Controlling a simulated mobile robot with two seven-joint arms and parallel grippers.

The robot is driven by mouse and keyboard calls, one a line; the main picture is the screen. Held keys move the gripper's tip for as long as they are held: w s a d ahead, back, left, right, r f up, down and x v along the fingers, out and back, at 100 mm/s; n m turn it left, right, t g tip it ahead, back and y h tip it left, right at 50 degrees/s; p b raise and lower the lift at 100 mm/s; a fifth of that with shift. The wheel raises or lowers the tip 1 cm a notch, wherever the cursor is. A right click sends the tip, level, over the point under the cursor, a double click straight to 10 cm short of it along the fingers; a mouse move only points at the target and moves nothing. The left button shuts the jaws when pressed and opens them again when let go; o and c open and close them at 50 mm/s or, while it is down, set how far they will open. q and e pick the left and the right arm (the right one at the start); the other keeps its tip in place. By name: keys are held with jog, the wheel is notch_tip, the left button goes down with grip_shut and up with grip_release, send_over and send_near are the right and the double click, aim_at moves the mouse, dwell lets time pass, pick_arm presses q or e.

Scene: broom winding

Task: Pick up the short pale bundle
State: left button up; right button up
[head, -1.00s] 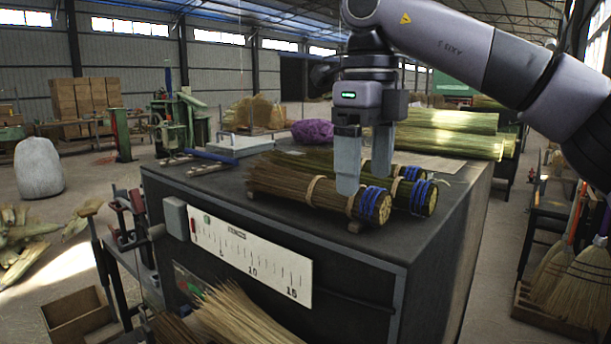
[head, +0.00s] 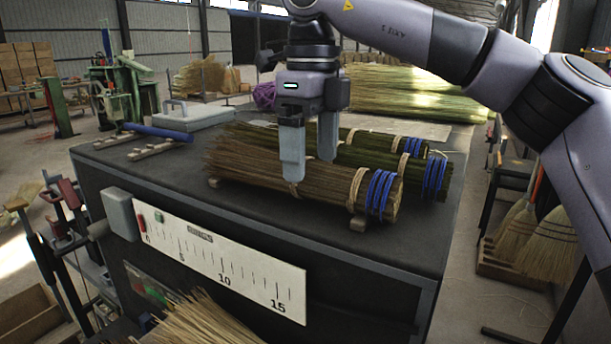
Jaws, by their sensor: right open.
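A tan, paler bundle (head: 245,168) lies along the front of the dark bench top, with a pale tie and blue bands near its right end. Behind it lie a green bundle (head: 365,157) and another green bundle (head: 365,137), both partly hidden by the gripper and the tan bundle. Which one counts as short is hard to tell. My right gripper (head: 309,169) is open and points down at the middle of the tan bundle. One finger overlaps the tan bundle in the picture, the other is farther back. Contact is unclear. My left gripper is out of view.
The bench (head: 110,165) has a ruler plate (head: 225,262) on its front. A grey metal box (head: 195,118) and a blue-handled tool (head: 158,132) lie at the back left. More green stalks (head: 420,93) are stacked behind. Loose straw (head: 205,322) stands below the front.

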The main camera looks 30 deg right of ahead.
jog(key=shift+f, duration=1.75)
jog(key=shift+w, duration=0.1)
jog(key=c, duration=1.1)
jog(key=shift+r, duration=0.15)
notch_tip(320, 180, up, 10)
jog(key=shift+f, duration=0.1)
